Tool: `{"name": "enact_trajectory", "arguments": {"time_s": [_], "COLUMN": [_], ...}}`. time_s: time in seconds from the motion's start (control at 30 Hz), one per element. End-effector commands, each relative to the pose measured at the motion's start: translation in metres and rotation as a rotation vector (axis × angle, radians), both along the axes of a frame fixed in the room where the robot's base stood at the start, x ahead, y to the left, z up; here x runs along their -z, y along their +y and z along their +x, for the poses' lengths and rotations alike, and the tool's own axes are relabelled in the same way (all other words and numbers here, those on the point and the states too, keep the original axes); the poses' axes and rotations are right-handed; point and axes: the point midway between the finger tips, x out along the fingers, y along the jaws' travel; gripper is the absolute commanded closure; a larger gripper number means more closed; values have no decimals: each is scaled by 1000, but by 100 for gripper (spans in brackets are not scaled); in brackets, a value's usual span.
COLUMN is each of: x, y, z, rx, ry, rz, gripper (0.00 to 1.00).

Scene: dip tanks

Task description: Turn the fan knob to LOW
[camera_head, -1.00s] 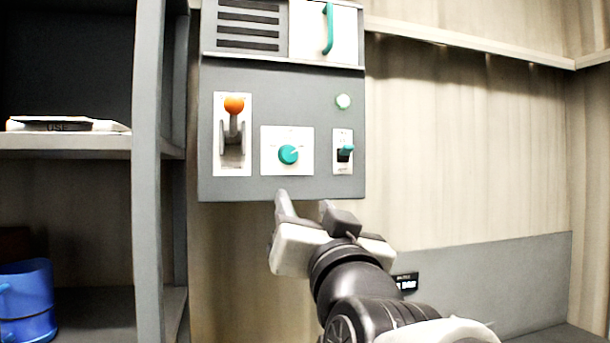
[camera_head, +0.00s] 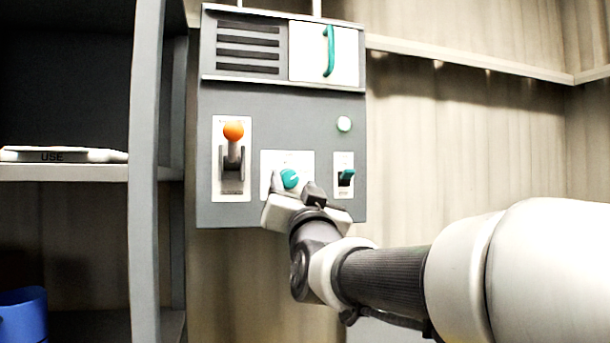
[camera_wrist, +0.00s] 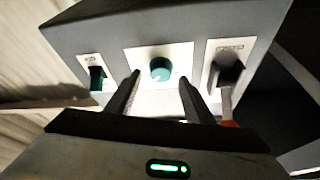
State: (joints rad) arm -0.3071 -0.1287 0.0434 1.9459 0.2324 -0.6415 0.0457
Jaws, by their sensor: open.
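The fan knob (camera_head: 290,178) is a round teal knob on a white plate, low in the middle of the grey panel (camera_head: 290,110). Its pointer mark faces up and right in the head view; its labels are too small to read. In the wrist view the knob (camera_wrist: 161,69) shows between the two fingers, beyond their tips. My gripper (camera_head: 295,186) is open and empty, just in front of the plate, with a finger on each side of the knob. It appears apart from the knob. The lower part of the plate is hidden behind my gripper.
A lever with an orange ball (camera_head: 233,131) is left of the knob. A teal toggle switch (camera_head: 346,177) is to its right, below a pale green lamp (camera_head: 344,124). A teal-handled door (camera_head: 328,52) is above. Grey shelving (camera_head: 146,180) stands at the left.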

Motion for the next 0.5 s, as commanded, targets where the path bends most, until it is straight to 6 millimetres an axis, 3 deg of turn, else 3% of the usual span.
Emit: {"name": "enact_trajectory", "arguments": {"time_s": [0.2, 0.5], "x": [-9, -9], "y": [4, 5], "z": [19, 22], "rx": [-1, -1], "ry": [-1, 1], "rz": [-1, -1], "gripper": [52, 52]}}
